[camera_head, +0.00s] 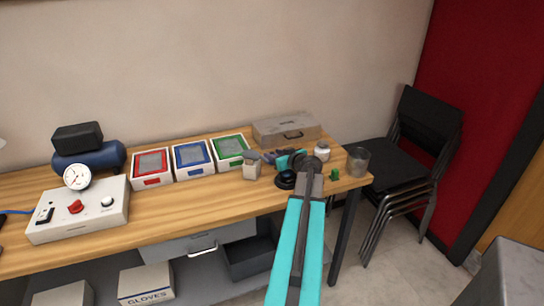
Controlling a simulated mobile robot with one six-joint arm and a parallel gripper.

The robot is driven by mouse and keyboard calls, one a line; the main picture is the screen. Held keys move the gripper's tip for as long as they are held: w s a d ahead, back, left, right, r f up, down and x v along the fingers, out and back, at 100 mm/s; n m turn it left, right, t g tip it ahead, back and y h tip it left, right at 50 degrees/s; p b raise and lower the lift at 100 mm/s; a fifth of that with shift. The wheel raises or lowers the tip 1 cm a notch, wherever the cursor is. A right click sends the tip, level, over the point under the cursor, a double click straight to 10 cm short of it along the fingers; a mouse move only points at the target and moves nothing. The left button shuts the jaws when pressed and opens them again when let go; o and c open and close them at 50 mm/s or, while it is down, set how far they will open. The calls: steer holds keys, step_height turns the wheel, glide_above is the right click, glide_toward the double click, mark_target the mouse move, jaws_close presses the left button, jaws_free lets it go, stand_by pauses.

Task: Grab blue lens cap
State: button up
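A small dark round object with a bluish top (286,178), which looks like the blue lens cap, sits near the front edge of the wooden table (190,212) at its right part. It is small and dark, so I cannot be certain. My teal and dark grey arm reaches up from the bottom of the view to the table's right part. My gripper (290,160) is at the arm's far end, just behind the dark round object. The wrist partly covers it, and I cannot see its fingers clearly or whether they hold anything.
A grey block (251,167), white jar (322,151), small green object (335,174) and clear cup (357,161) stand nearby. A grey toolbox (287,129) is behind. Red (151,168), blue (193,159) and green (230,151) trays stand left. Stacked chairs (408,165) are right.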

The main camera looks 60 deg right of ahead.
steer(key=shift+w+d+f, duration=0.1)
steer(key=shift+w, duration=0.2)
stand_by(0.4)
jaws_close()
